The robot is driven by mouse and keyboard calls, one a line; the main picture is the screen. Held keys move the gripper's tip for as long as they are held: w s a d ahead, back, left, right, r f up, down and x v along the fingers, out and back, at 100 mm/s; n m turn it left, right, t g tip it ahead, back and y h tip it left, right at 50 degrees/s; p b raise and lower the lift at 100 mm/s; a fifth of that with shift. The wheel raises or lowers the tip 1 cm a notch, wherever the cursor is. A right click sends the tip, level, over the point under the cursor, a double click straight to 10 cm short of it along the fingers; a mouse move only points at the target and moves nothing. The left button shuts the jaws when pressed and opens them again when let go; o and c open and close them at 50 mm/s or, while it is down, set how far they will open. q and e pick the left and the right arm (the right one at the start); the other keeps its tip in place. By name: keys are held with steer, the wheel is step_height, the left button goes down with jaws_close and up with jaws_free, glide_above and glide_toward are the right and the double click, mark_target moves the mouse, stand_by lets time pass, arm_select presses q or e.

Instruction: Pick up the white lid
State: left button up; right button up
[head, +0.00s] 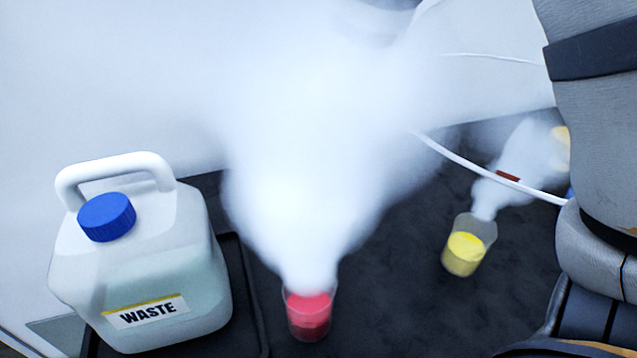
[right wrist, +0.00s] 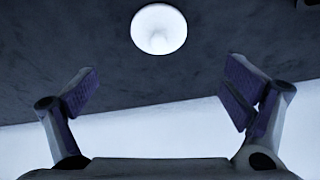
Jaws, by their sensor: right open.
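The white lid (right wrist: 159,29) is a round white disc with a small raised knob at its middle. It lies on the dark surface at the top of the right wrist view, beyond my fingertips and apart from them. My right gripper (right wrist: 160,92) is open with its two fingers spread wide and nothing between them. The lid does not show in the head view. My right arm fills the right edge of the head view, and its gripper is not visible there. My left gripper is in neither view.
A waste jug (head: 160,255) with a blue cap (head: 107,217) stands in a dark tray (head: 240,290) at the left. A beaker of red liquid (head: 309,315) and a beaker of yellow liquid (head: 464,252) give off thick white vapour. A white tube (head: 470,163) crosses behind.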

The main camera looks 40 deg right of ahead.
mark_target(335, 202)
steer(key=x, duration=1.1)
steer(key=shift+d+f, duration=0.15)
steer(key=shift+f, duration=0.1)
steer(key=c, duration=1.1)
